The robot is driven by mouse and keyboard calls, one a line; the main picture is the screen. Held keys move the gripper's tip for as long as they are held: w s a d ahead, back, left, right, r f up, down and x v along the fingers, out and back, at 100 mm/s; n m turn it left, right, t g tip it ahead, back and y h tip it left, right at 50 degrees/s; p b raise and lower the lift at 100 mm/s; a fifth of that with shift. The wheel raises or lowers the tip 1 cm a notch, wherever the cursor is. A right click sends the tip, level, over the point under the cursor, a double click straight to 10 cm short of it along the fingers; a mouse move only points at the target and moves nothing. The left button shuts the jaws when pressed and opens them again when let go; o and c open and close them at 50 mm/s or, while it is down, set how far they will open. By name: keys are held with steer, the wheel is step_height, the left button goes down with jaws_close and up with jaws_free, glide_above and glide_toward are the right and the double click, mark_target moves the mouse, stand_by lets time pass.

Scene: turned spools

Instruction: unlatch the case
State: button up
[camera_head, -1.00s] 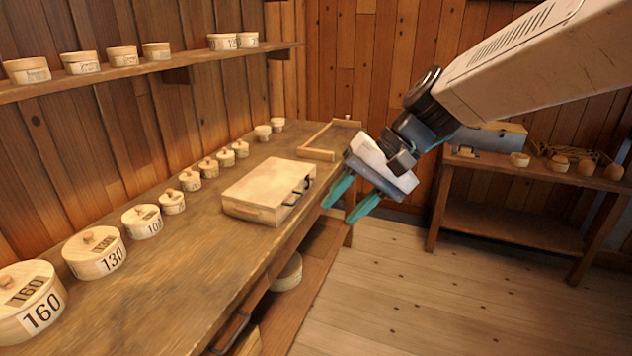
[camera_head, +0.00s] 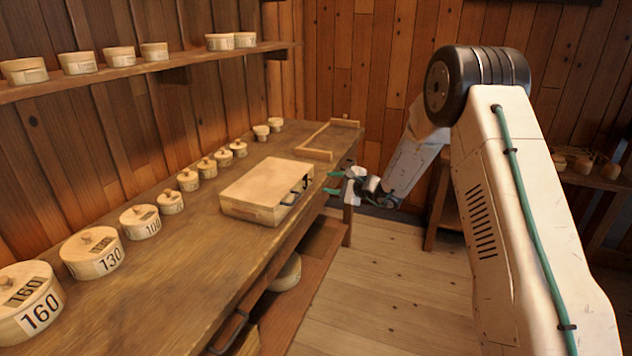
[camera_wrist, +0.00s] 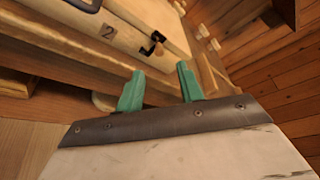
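The case (camera_head: 262,188) is a pale wooden box lying closed on the workbench, with dark metal fittings on its right-hand front side. In the wrist view the case (camera_wrist: 130,38) shows a label "2", a dark handle at the upper left and a black latch (camera_wrist: 152,44). My gripper (camera_head: 332,183) is just to the right of the case's front side, beside the bench edge, its green fingers pointing toward the case. In the wrist view my gripper (camera_wrist: 160,82) has its two fingers spread with nothing between them. The latch lies beyond the fingertips, apart from them.
Several round lidded boxes (camera_head: 92,252) line the bench's left side, and more stand on the wall shelf (camera_head: 130,72). A wooden frame (camera_head: 316,154) lies behind the case. The workbench (camera_head: 180,280) is bare in front of the case. A side table (camera_head: 600,180) stands at the right.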

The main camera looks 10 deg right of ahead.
mark_target(313, 180)
steer(key=x, duration=0.7)
steer(key=shift+a, duration=0.1)
jaws_close()
